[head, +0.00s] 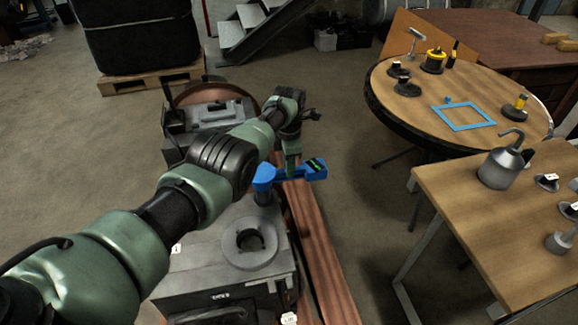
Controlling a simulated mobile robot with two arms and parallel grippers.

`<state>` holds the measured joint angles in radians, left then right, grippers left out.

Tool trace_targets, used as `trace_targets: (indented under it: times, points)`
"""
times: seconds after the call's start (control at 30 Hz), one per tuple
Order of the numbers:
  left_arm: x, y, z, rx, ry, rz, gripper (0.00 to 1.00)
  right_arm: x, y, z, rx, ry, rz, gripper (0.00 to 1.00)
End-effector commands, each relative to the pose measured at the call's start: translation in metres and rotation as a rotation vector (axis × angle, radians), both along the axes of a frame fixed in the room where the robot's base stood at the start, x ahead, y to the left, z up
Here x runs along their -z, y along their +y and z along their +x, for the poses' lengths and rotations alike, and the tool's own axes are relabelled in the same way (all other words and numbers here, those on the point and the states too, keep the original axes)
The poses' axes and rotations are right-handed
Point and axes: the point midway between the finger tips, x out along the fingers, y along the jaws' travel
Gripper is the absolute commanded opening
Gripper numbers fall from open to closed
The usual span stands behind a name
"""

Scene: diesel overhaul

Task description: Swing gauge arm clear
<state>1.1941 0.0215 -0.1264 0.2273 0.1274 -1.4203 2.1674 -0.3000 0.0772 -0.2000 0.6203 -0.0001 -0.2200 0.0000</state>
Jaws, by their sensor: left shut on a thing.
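The blue gauge arm (297,175) stands on a blue post at its left end, above the right side of the grey engine block (195,268). A dark display with green marks (316,166) sits at its right end. It reaches right, past the block's edge and over the brown planks. My left gripper (291,172) comes down from above and is shut on the gauge arm near its middle. The fingertips are small and partly hidden. The round flanged opening (247,242) on top of the block is uncovered. My right gripper is not in view.
A second grey block (209,115) lies behind my left arm. A round table (400,105) with a blue frame (463,117) and several small parts stands at right. A wooden table (447,205) with an oil can (500,168) is nearer. Bare floor lies between.

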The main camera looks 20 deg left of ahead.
Motion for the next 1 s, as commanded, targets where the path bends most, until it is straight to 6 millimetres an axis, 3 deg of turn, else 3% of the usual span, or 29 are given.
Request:
trace_targets:
  times: [0.03, 0.07, 0.1, 0.13, 0.47, 0.8, 1.0]
  points:
    - [0.0, 0.001, 0.0, -0.005, 0.0, 0.0, 0.0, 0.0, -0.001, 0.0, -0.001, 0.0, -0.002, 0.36]
    - [0.0, 0.001, 0.0, -0.005, 0.0, 0.0, 0.26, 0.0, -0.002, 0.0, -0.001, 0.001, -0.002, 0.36]
    - [0.0, 0.001, 0.0, -0.005, 0.0, 0.0, 0.37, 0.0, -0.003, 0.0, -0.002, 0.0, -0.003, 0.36]
    - [0.0, 0.001, 0.0, -0.004, 0.0, 0.0, 0.4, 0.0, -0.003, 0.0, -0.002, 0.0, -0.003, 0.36]
    - [-0.004, 0.001, 0.0, -0.001, -0.001, 0.001, 0.4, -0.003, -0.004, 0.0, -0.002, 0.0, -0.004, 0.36]
    - [-0.057, 0.001, 0.001, -0.003, -0.004, 0.0, 0.4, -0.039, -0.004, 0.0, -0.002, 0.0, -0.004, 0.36]
    - [-0.075, 0.002, 0.0, -0.004, -0.001, 0.001, 0.4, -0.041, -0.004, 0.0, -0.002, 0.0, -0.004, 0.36]
